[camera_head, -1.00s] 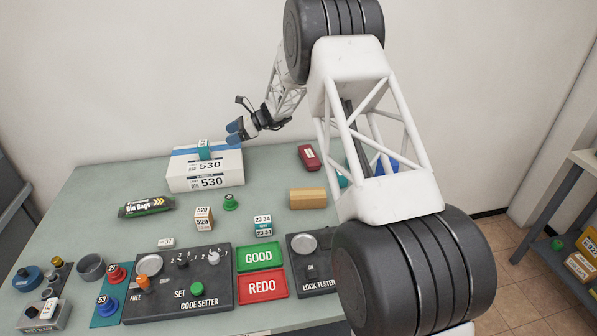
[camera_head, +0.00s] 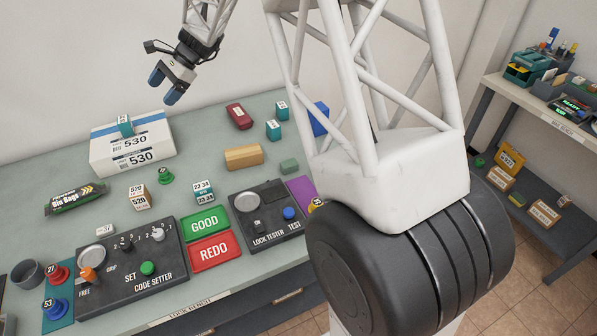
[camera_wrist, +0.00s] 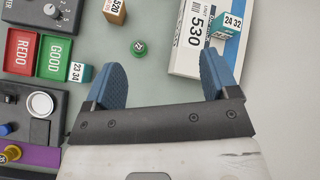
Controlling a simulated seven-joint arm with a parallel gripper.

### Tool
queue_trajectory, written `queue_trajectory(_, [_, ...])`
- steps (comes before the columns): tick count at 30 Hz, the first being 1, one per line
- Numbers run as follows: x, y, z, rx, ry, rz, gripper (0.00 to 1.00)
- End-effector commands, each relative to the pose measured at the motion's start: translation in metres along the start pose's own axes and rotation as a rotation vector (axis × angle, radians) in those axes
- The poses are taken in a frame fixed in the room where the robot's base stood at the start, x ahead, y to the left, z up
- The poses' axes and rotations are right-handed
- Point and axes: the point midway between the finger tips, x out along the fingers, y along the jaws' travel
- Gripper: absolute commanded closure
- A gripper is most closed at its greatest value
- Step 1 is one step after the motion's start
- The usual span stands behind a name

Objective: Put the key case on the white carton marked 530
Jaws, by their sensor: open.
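The white carton marked 530 (camera_head: 150,150) stands at the back left of the bench, with a blue stripe and a teal cube (camera_head: 125,125) on its top. It also shows at the upper right of the wrist view (camera_wrist: 185,60). A dark red rounded case with a pale label (camera_head: 239,116) lies on the bench to the carton's right; I take it for the key case, but cannot read the label. It is not in the wrist view. My gripper (camera_head: 166,88) is open and empty, raised above the back of the bench near the carton. Bare bench shows between its fingers (camera_wrist: 160,85).
A wooden block (camera_head: 244,156), teal cubes (camera_head: 273,130) and a blue object (camera_head: 319,118) lie around the red case. The code setter (camera_head: 130,262), green GOOD tray (camera_head: 204,222) and red REDO tray (camera_head: 212,251) fill the front. A green knob-like piece (camera_head: 166,176) stands before the carton.

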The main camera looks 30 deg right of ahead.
Motion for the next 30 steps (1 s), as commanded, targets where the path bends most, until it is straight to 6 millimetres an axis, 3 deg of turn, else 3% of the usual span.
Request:
queue_trajectory(12, [-0.058, 0.101, 0.061, -0.256, 0.179, 0.090, 0.19])
queue_trajectory(30, [-0.113, 0.260, 0.118, -0.622, 0.421, 0.261, 0.19])
